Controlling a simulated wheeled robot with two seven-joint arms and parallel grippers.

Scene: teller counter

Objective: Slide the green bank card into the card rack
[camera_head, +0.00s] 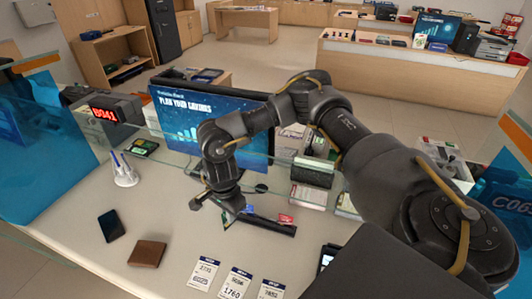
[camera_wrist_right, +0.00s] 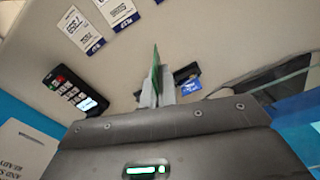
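The green bank card (camera_wrist_right: 155,72) stands on edge between the two grey fingers of my right gripper (camera_wrist_right: 157,92) in the right wrist view. The fingers are shut on it. In the head view my right gripper (camera_head: 227,212) hangs low over the counter at the left end of the card rack, and I cannot make out the green card there. The black card rack (camera_head: 262,224) lies on the counter with a red card (camera_head: 286,218) and a blue card (camera_head: 249,209) at it. The rack (camera_wrist_right: 186,71) and blue card (camera_wrist_right: 190,88) show beside the fingers in the wrist view. My left gripper is not in view.
A brown wallet (camera_head: 147,253), a dark phone (camera_head: 111,225) and a pen holder (camera_head: 124,175) are at the left. Number slips (camera_head: 236,283) lie in front. A keypad terminal (camera_wrist_right: 74,92) is near the gripper. A glass screen and monitor (camera_head: 207,119) stand behind.

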